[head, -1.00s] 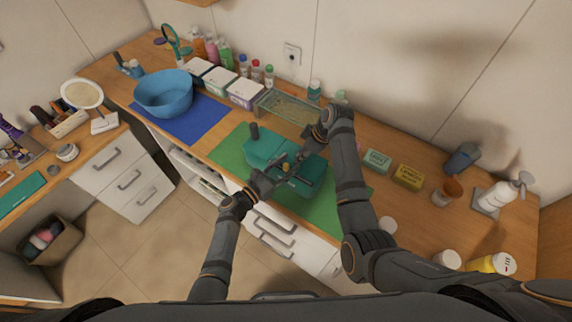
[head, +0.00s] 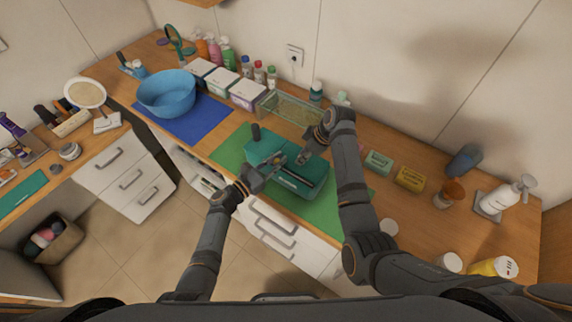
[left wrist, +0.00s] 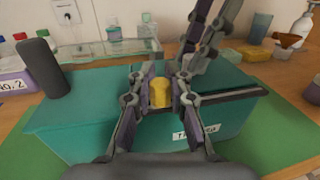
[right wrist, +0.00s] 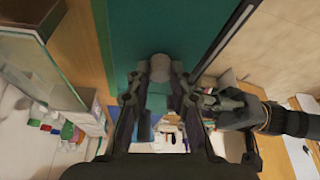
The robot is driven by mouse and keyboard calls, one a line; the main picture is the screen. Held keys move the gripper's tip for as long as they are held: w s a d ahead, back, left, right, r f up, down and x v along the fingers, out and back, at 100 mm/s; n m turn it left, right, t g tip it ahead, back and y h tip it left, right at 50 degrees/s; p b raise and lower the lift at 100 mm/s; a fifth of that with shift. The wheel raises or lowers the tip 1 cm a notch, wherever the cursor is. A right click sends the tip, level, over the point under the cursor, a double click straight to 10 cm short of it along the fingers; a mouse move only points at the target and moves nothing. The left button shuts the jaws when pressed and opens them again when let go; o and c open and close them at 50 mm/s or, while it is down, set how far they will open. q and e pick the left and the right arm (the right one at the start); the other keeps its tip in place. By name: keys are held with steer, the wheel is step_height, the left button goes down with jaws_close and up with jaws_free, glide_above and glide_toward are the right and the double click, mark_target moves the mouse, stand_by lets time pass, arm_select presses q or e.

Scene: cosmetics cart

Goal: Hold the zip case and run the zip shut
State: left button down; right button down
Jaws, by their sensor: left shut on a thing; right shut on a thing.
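The teal zip case (head: 312,172) lies on the green mat (head: 228,150), its labelled front showing in the left wrist view (left wrist: 215,143). A dark strip (left wrist: 232,97) runs along its upper front edge, right of my left gripper; I cannot tell whether it is open. My left gripper (head: 272,163) is shut on a small yellow pull (left wrist: 160,94) at the case's front edge. My right gripper (head: 304,156) reaches over the case from the back and is shut on a small grey-white tab (right wrist: 160,68) on it. The fingers partly hide both pieces.
A dark upright bottle (head: 255,132) stands just left of the case. A glass tray (head: 290,108) lies behind it. A blue bowl (head: 167,92) is on the blue mat at left.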

arm_select(q)
steer(key=shift+w+a, duration=0.25)
steer(key=shift+a, duration=0.1)
steer(key=c, duration=1.2)
jaws_free()
steer(key=shift+d, duration=0.1)
steer(key=v, duration=1.2)
steer(key=shift+s, duration=0.1)
arm_select(e)
steer(key=c, duration=1.1)
jaws_free()
